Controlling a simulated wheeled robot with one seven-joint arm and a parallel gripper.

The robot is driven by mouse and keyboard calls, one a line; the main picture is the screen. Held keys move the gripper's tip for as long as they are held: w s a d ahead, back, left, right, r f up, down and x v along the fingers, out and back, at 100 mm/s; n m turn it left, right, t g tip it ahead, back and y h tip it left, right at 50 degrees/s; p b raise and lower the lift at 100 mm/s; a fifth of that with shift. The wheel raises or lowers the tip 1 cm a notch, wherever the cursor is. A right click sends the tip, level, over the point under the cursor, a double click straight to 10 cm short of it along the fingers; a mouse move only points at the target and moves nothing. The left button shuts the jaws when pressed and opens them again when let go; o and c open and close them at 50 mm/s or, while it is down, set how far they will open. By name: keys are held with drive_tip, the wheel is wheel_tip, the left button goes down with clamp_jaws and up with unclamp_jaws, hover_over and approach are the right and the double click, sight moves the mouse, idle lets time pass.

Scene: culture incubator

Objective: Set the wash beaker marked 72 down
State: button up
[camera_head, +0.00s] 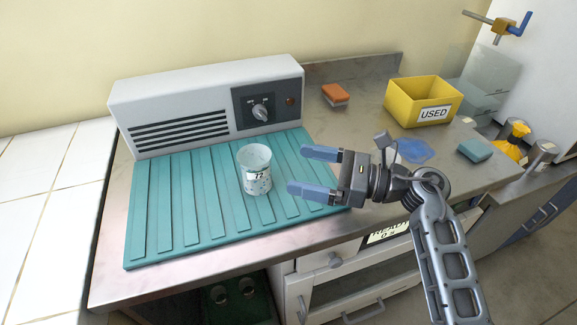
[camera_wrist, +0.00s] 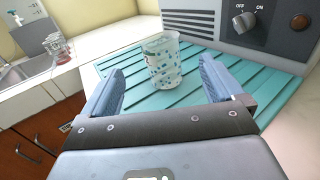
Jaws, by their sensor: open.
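The wash beaker marked 72 (camera_head: 256,171) is a clear, speckled cup with a white label. It stands upright on the teal ribbed mat (camera_head: 160,225), in front of the grey unit. My gripper (camera_head: 313,172) is open, with its blue fingers pointing left toward the beaker and apart from it. In the wrist view the beaker (camera_wrist: 163,60) stands beyond the fingertips, between the lines of the two fingers of my gripper (camera_wrist: 160,78). Nothing is held.
A grey unit (camera_head: 185,115) with a vent and an OFF/ON knob stands behind the mat. A yellow USED bin (camera_head: 422,102), an orange sponge (camera_head: 335,94), a blue cloth (camera_head: 414,150) and a teal block (camera_head: 475,150) lie to the right. The mat's left part is clear.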

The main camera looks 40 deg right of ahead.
drive_tip(key=shift+s+d, duration=0.25)
drive_tip(key=s+a+r+m+t+h, duration=0.1)
drive_tip(key=s+a+r+m+t, duration=0.2)
drive_tip(key=s+m, duration=0.5)
drive_tip(key=s+a+r+m+t+h, duration=0.15)
drive_tip(key=s+a+m+t, duration=0.3)
drive_tip(key=m, duration=0.45)
drive_tip(key=s+f+m+g+h, duration=0.2)
drive_tip(key=s+m+g+h, duration=0.1)
drive_tip(key=s+m, duration=0.6)
drive_tip(key=s+f+m+g+h, duration=0.2)
drive_tip(key=s+m+g+h, duration=0.2)
drive_tip(key=s+m, duration=0.5)
drive_tip(key=m+h, duration=0.1)
drive_tip(key=m, duration=0.7)
drive_tip(key=shift+s+f+m, duration=0.3)
drive_tip(key=shift+s, duration=0.05)
drive_tip(key=shift+d+h, duration=0.1)
drive_tip(key=shift+h, duration=0.15)
drive_tip(key=shift+c, duration=0.4)
